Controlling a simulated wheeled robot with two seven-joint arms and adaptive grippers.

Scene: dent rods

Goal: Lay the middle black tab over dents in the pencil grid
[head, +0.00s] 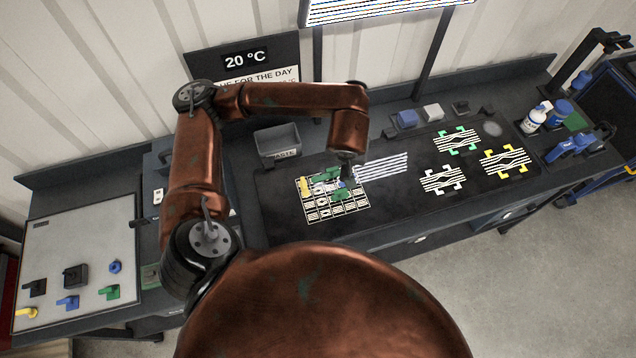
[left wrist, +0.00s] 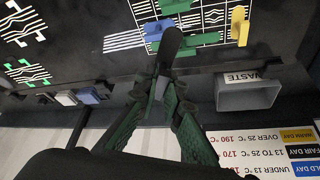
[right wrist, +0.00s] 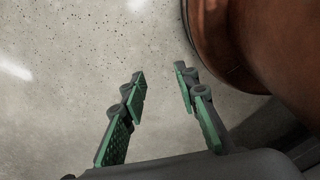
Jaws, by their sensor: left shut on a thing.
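The printed grid (head: 335,208) lies on the dark bench mat, with striped cells. A yellow tab (head: 304,186), green tabs (head: 327,174) and a blue tab (head: 341,184) are on its upper part; in the left wrist view a blue tab (left wrist: 158,29) and a yellow tab (left wrist: 240,26) show on it. My left gripper (left wrist: 160,78) is shut on a black tab (left wrist: 171,44), which projects from the fingertips toward the grid; contact with the grid is unclear. In the head view this gripper (head: 345,166) is at the grid's upper right and hides the black tab. My right gripper (right wrist: 160,78) is open and empty over the floor.
A waste bin (head: 278,143) stands behind the grid. Striped line cards (head: 443,180) with coloured corners lie to the right. A grey panel (head: 75,240) with several coloured tabs is at left. Bottles (head: 536,117) stand at far right.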

